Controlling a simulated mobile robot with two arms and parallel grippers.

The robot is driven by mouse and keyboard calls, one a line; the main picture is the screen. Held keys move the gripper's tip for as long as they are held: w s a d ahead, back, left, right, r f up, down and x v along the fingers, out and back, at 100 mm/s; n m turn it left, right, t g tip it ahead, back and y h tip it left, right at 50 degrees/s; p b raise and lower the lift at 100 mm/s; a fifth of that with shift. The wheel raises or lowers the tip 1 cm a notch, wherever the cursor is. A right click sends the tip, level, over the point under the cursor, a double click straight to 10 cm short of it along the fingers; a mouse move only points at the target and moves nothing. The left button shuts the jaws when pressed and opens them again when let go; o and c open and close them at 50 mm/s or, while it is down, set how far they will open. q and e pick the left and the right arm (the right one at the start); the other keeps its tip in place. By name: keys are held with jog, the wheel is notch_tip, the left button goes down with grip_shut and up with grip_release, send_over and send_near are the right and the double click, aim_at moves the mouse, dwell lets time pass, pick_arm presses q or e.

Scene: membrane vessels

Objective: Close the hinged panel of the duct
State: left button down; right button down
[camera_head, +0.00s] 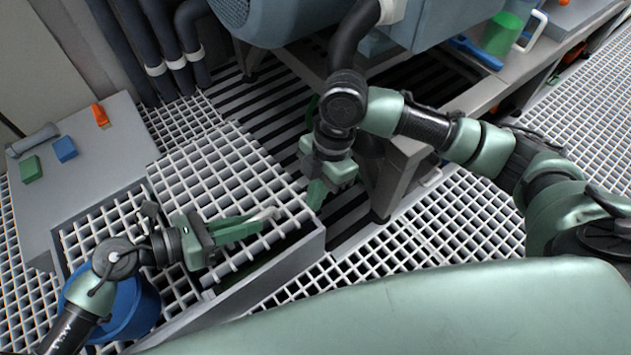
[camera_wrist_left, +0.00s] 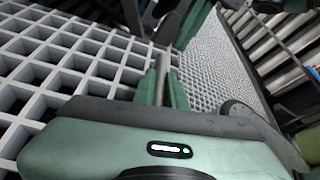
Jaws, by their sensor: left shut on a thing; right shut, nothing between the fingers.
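A white grating panel (camera_head: 205,165) lies over the long grey box-like duct (camera_head: 285,272); a dark gap shows along its front edge. It appears nearly flat, but I cannot tell whether it is fully down. My left gripper (camera_head: 266,215) is above the panel's front right part, shut on a small pale grey piece, which shows as a thin bar (camera_wrist_left: 164,62) between the green fingers in the left wrist view. Whether this bar belongs to the panel is unclear. My right gripper (camera_head: 317,192) is shut and empty, just beyond the panel's right end, pointing down.
A grey plate (camera_head: 105,150) at left carries an orange piece (camera_head: 100,115), a blue block (camera_head: 64,149) and a green block (camera_head: 31,169). A blue bucket (camera_head: 135,310) stands beneath my left arm. A workbench (camera_head: 490,90) and a large blue machine (camera_head: 280,20) are behind.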

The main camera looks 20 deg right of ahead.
jog(key=shift+f, duration=0.25)
pick_arm(q)
jog(key=shift+w+r, duration=0.1)
pick_arm(e)
jog(key=shift+s+d+f, duration=0.1)
jog(key=shift+s+f, duration=0.1)
jog(key=shift+f, duration=0.4)
jog(key=shift+s+d+f, duration=0.1)
jog(key=shift+s+f, duration=0.1)
jog(key=shift+f, duration=0.4)
pick_arm(q)
jog(key=shift+r, duration=0.15)
pick_arm(e)
jog(key=shift+f, duration=0.1)
pick_arm(q)
jog(key=c, duration=1.5)
grip_release()
pick_arm(e)
jog(key=shift+a, duration=0.1)
pick_arm(q)
jog(key=shift+o, duration=0.2)
jog(key=shift+a, duration=0.15)
